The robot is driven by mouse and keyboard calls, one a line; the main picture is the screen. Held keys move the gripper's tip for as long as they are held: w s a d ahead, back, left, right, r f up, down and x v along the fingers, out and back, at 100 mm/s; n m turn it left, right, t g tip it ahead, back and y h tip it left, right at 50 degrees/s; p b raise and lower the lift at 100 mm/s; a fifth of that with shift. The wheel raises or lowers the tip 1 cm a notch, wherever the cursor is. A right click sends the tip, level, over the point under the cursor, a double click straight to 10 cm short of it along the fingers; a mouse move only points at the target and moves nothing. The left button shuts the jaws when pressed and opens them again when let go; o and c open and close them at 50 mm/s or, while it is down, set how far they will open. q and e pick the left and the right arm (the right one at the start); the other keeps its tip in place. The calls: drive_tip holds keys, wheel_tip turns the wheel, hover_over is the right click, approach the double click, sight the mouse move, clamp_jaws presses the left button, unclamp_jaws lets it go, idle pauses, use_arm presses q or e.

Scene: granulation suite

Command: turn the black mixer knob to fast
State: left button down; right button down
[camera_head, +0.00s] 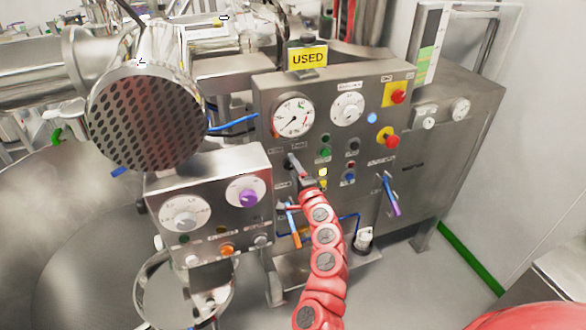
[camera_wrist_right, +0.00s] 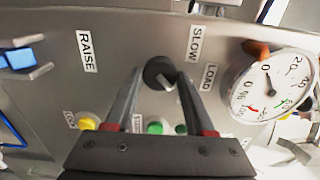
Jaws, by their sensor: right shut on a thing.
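The black mixer knob (camera_wrist_right: 157,70) sits on the steel panel, between the fingertips of my right gripper (camera_wrist_right: 161,80) in the right wrist view. The fingers are closed on its two sides. A light mark shows on the knob's face, toward the gripper. A SLOW label (camera_wrist_right: 195,44) is beside it; I cannot read a FAST label. In the head view my right gripper (camera_head: 294,165) reaches the control panel (camera_head: 270,104) below the left gauge, and its fingers largely hide the knob. My left gripper is not in view.
A round gauge (camera_wrist_right: 269,88) is close to the right of the gripper in the wrist view. Colored buttons and red stop buttons (camera_head: 388,138) crowd the panel. A smaller box (camera_head: 160,190) with dials and a perforated cylinder (camera_head: 146,119) stand to the left.

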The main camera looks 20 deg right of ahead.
drive_tip(key=shift+c, duration=1.3)
unclamp_jaws()
drive_tip(key=shift+s, duration=0.1)
drive_tip(key=shift+s+f, duration=0.1)
drive_tip(key=shift+s, duration=0.15)
drive_tip(key=s+b, duration=0.1)
drive_tip(key=s, duration=1.5)
drive_tip(key=shift+s+d, duration=0.35)
drive_tip(key=shift+s, duration=0.05)
